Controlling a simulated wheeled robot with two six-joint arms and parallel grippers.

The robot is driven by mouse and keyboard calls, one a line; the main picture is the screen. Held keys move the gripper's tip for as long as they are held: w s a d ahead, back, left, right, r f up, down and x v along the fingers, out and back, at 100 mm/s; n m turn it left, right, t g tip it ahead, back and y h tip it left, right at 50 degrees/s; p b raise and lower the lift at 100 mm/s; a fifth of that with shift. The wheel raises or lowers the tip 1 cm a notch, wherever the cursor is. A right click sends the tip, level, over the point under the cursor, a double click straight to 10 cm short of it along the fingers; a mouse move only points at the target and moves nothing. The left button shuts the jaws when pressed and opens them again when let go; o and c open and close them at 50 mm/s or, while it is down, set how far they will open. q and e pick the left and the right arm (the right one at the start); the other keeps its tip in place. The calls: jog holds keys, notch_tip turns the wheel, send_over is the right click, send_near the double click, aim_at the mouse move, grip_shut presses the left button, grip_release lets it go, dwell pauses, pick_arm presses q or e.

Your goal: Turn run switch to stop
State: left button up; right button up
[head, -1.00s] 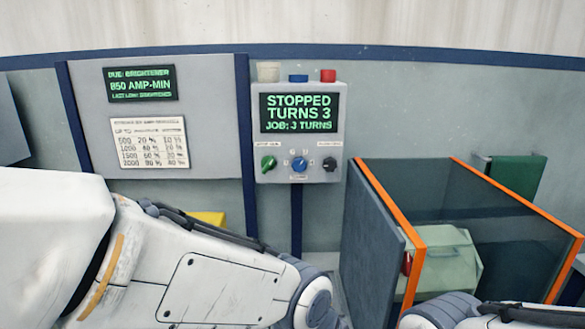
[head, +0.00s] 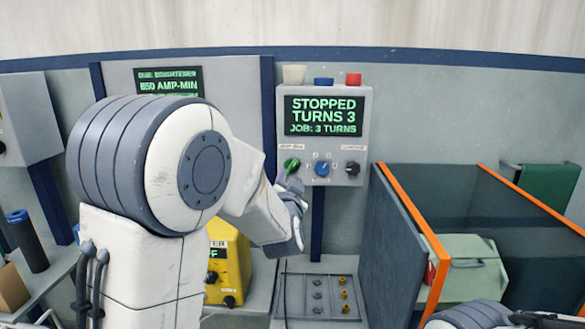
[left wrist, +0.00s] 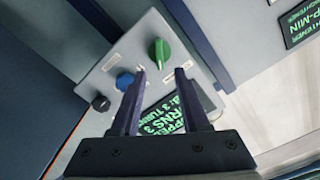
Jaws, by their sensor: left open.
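The control box (head: 366,100) on the back wall has a green knob (head: 291,164) at left, a blue knob (head: 322,169) in the middle and a black knob (head: 352,168) at right. Its screen (head: 324,116) reads STOPPED, TURNS 3, JOB: 3 TURNS. The small labels are too blurred to read. My left gripper (head: 290,185) is just below the green knob in the head view. In the left wrist view its open fingers (left wrist: 162,76) point at the box, with the green knob (left wrist: 159,53) beyond and between the tips; contact is not clear. My right gripper is out of view.
An orange-edged, dark-walled enclosure (head: 430,235) stands to the right with a pale green box inside. A yellow unit (head: 231,260) sits below my left arm. A grey tray (head: 296,308) with several small parts lies under the control box. Cups and blocks top the control box.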

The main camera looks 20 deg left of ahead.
aim_at(292, 168)
pick_arm(q)
jog(key=p+x, duration=0.1)
jog(key=x, duration=0.6)
jog(key=shift+p, duration=0.4)
grip_shut()
